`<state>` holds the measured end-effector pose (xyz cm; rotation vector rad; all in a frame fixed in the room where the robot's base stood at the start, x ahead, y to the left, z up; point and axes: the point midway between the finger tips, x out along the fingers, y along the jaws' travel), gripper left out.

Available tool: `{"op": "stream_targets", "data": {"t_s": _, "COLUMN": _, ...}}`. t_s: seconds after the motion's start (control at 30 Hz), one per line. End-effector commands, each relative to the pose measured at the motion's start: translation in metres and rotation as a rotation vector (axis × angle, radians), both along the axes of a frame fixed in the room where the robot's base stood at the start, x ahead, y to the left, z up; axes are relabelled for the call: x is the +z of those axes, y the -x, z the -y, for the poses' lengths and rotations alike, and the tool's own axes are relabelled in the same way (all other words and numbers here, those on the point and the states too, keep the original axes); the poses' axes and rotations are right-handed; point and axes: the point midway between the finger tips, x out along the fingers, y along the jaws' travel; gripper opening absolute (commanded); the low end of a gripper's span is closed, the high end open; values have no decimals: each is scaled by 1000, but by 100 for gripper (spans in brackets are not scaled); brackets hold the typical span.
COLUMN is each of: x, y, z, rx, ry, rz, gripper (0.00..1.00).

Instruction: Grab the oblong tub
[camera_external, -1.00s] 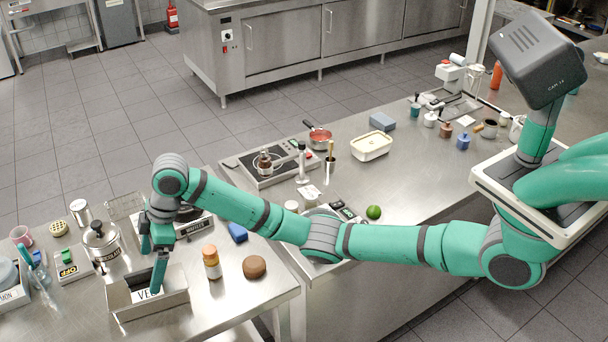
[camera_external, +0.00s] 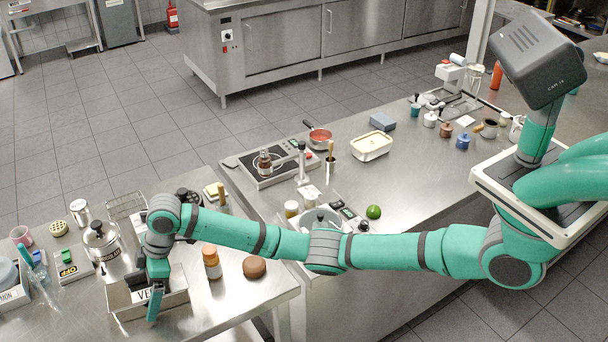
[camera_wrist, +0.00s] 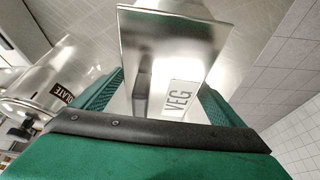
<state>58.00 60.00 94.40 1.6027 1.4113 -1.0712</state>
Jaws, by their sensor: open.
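An oblong metal tub labelled VEG (camera_external: 178,300) stands on the near left steel table. It also shows in the wrist view (camera_wrist: 190,45), filling the space between my fingers. My gripper (camera_external: 149,284) is open and low at this tub, with one finger in front of its labelled side. In the wrist view my green fingers (camera_wrist: 160,103) lie left and right of the tub. I cannot tell whether they touch it. Another oblong tub, pale with cream-coloured contents (camera_external: 371,146), stands on the far counter, well away from my gripper.
A wire basket (camera_external: 125,206) is behind. The table's front right has free room.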

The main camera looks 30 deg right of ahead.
Motion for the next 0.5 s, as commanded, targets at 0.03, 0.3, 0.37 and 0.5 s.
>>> {"op": "stream_targets", "data": {"t_s": 0.03, "x": 0, "y": 0, "z": 0, "rx": 0, "ry": 0, "rz": 0, "gripper": 92}}
{"op": "stream_targets", "data": {"t_s": 0.3, "x": 0, "y": 0, "z": 0, "rx": 0, "ry": 0, "rz": 0, "gripper": 54}}
{"op": "stream_targets", "data": {"t_s": 0.37, "x": 0, "y": 0, "z": 0, "rx": 0, "ry": 0, "rz": 0, "gripper": 40}}
{"op": "stream_targets", "data": {"t_s": 0.5, "x": 1, "y": 0, "z": 0, "rx": 0, "ry": -2, "rz": 1, "gripper": 32}}
